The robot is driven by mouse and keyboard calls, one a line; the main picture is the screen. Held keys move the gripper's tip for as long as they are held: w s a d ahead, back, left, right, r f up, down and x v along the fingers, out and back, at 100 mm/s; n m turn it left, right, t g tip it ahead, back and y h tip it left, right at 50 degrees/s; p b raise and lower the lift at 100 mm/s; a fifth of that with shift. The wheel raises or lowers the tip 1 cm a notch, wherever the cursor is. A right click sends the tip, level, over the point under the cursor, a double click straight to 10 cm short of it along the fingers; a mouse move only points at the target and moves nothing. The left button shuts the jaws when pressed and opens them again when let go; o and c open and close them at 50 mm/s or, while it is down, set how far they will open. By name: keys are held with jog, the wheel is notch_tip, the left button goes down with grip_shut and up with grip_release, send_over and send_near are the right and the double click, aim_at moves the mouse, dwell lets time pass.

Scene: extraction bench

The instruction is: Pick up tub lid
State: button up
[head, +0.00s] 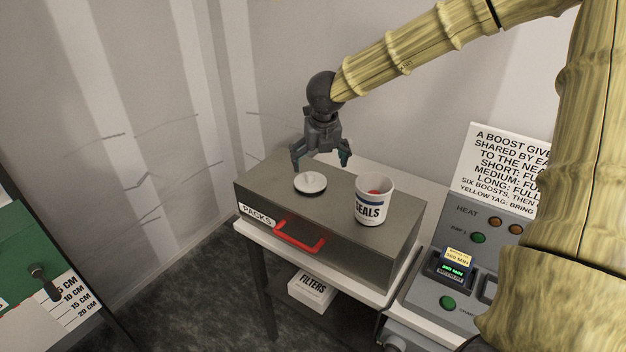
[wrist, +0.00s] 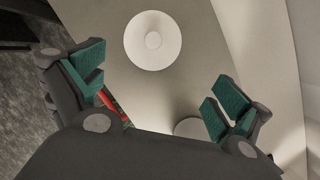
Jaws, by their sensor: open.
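The tub lid is a white disc with a small round knob in the middle; in the head view the lid (head: 310,183) lies flat on top of the grey metal box. It also shows in the wrist view (wrist: 153,40), at the top centre and in full view. My gripper (head: 320,160) hangs over the box top near the lid, pointing down. Its teal-padded fingers are spread in the wrist view (wrist: 160,85), with nothing between them. The white SEALS tub (head: 374,208) stands open and upright to the right of the lid, with something red inside.
The metal box (head: 350,243) carries a PACKS label and a red handle (head: 300,237) on its front. It sits on a white bench (head: 385,292). A FILTERS box (head: 312,288) stands below. A control panel (head: 478,228) with buttons is at the right, and the wall is behind.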

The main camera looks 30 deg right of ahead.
aim_at(311, 175)
jog(key=w+f, duration=0.4)
jog(key=w, duration=0.1)
jog(key=shift+a+p, duration=0.15)
jog(key=shift+p, duration=0.2)
jog(key=shift+s+f+p, duration=0.3)
jog(key=shift+s+p, duration=0.15)
jog(key=shift+s, duration=0.4)
jog(key=shift+d+f, duration=0.2)
jog(key=shift+f, duration=0.15)
jog(key=w+f, duration=0.2)
jog(key=shift+f+p, duration=0.3)
jog(key=shift+p, duration=0.1)
jog(key=shift+s+r, duration=0.35)
jog(key=shift+s, duration=0.2)
jog(key=shift+w+f, duration=0.2)
jog(key=shift+w, duration=0.1)
jog(key=c, duration=0.9)
jog(key=shift+s+r, duration=0.15)
jog(key=shift+s, duration=0.15)
jog(key=c, duration=0.5)
jog(key=shift+c, duration=1)
